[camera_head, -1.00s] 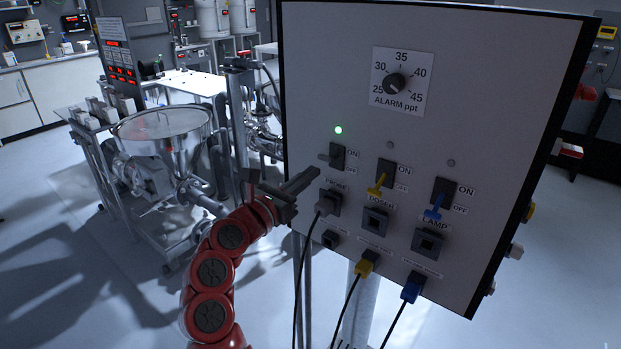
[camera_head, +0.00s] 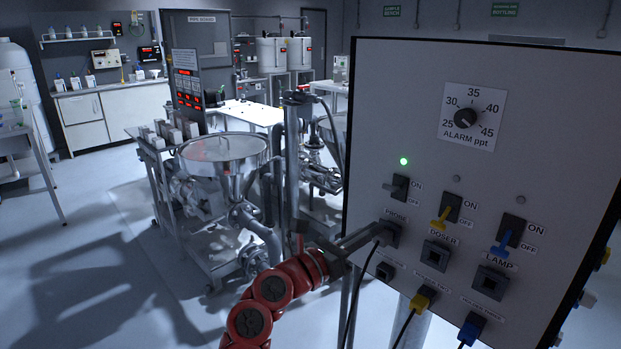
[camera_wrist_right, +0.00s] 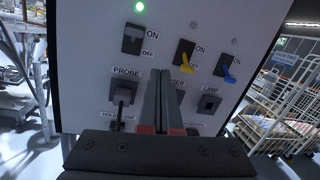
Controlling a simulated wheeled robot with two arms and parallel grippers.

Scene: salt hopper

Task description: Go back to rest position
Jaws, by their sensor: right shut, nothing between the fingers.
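My right gripper (camera_head: 366,236) is shut and empty in front of the grey control panel (camera_head: 390,80), low by the PROBE row. In the right wrist view its closed fingers (camera_wrist_right: 160,95) point at the panel between the PROBE and LAMP labels. I cannot tell whether the fingertips touch the panel. The PROBE switch (camera_head: 396,188) has a lit green lamp (camera_head: 403,161) above it. The yellow DOSER switch (camera_head: 447,212) and blue LAMP switch (camera_head: 507,236) have unlit lamps. My left gripper is out of view.
A dial (camera_head: 466,117) sits high on the panel. Yellow (camera_head: 424,298) and blue plugs (camera_head: 472,328) with cables are at its lower edge. A metal hopper (camera_head: 222,160) on a frame stands left of the panel. A wire trolley (camera_wrist_right: 285,115) stands right in the wrist view. Floor is clear at left.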

